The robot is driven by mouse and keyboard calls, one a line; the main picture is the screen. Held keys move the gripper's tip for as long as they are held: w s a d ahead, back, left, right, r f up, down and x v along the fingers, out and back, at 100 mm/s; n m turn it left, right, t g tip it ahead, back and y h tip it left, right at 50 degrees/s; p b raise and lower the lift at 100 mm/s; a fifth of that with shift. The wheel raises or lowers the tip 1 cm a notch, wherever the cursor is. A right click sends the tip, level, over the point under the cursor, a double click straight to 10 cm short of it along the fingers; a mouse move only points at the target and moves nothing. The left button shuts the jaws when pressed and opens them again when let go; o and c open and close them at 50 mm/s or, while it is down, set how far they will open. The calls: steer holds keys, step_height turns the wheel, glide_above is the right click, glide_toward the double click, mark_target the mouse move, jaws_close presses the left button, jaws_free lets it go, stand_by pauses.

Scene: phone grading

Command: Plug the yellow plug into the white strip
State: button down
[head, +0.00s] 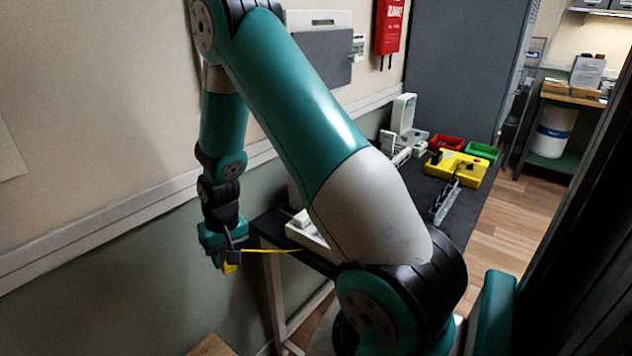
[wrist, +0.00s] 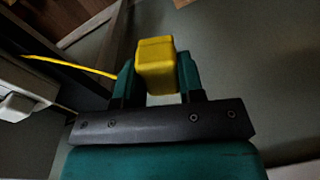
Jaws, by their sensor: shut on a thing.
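My gripper (wrist: 157,82) is shut on the yellow plug (wrist: 155,62), which sits between its two fingers in the wrist view. In the head view my gripper (head: 228,258) hangs at the left, off the table's near left corner, with a bit of the yellow plug (head: 230,268) showing below it. A yellow cord (head: 268,250) runs from the plug to the right toward the table. A white piece (head: 308,232) lies on the table's left end, partly hidden behind my arm; I cannot tell whether it is the white strip. A white body also shows at the left of the wrist view (wrist: 25,95).
The dark table (head: 460,210) holds a yellow box (head: 457,168), a red tray (head: 446,143), a green tray (head: 482,151) and white devices (head: 403,113). A wall stands behind my gripper. My own arm covers much of the table. A red box (head: 389,25) hangs on the wall.

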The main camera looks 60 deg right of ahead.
steer(key=s+d+r+m+h+p, duration=0.1)
steer(key=s+d+r+m+p, duration=0.15)
steer(key=s+d+m, duration=0.35)
steer(key=s+d+r+m+p, duration=0.2)
steer(key=d+r+m, duration=0.2)
steer(key=d, duration=0.5)
steer(key=s+d+r+m+h+p, duration=0.1)
steer(key=s+d+r+m+p, duration=0.3)
steer(key=d, duration=0.3)
steer(key=shift+m+g, duration=0.3)
steer(key=shift+m, duration=0.2)
step_height(320, 180, down, 9)
steer(key=b, duration=0.7)
steer(key=shift+w+d, duration=0.1)
steer(key=shift+f+b, duration=1.35)
steer(key=shift+f, duration=0.15)
steer(key=c, duration=0.7)
jaws_free()
steer(key=shift+o, duration=0.2)
steer(key=shift+r, duration=0.15)
